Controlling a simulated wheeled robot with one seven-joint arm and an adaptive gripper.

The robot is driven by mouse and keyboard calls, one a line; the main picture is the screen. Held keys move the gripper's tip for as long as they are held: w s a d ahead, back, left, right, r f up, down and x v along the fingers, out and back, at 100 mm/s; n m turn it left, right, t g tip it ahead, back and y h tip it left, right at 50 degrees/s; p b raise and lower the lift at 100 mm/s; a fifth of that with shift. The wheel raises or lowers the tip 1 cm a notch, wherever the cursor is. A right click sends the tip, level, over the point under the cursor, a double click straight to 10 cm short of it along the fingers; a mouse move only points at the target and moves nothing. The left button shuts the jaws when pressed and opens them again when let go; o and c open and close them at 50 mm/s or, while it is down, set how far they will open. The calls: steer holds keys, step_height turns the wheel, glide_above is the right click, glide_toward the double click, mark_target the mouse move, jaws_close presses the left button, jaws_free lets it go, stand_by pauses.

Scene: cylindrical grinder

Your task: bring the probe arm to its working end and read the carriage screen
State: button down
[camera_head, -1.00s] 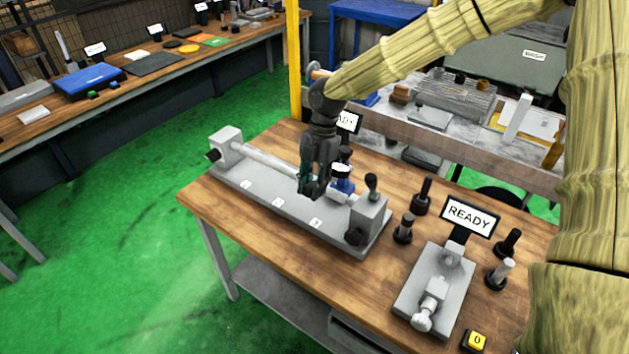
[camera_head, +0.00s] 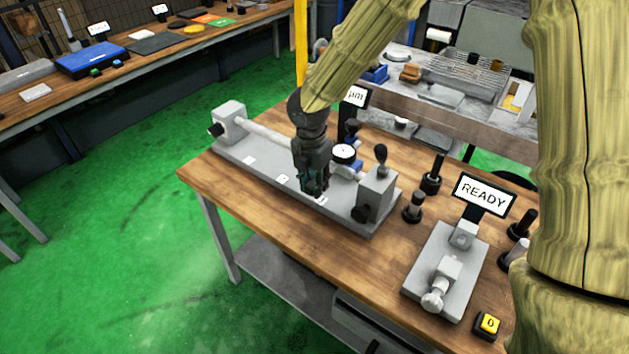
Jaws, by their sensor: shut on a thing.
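A long grey fixture (camera_head: 240,168) lies on the wooden bench, with a rod (camera_head: 265,134) between its end posts. A blue carriage with a round white dial (camera_head: 344,153) sits towards its right end. My gripper (camera_head: 316,190) points down in front of the carriage, over the fixture's front side. It is shut on the probe arm, which its fingers almost wholly hide. The carriage screen (camera_head: 356,96) stands behind, partly covered by my arm. Only "µm" shows on it; any figure is hidden.
A grey stand (camera_head: 424,284) with a "READY" screen (camera_head: 485,195) stands at the right. Several dark knobbed posts and a yellow "0" button (camera_head: 488,323) are nearby. The bench's front left (camera_head: 203,180) is clear. A cluttered grey bench is behind.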

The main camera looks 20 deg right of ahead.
steer(key=shift+s+f, duration=0.25)
steer(key=shift+f, duration=0.15)
steer(key=c, duration=1.2)
jaws_free()
steer(key=shift+w, duration=0.1)
steer(key=shift+o, duration=0.2)
steer(key=shift+r, duration=0.2)
step_height(320, 180, up, 12)
steer(key=a, duration=0.1)
steer(key=shift+s+f, duration=0.2)
steer(key=shift+s, duration=0.2)
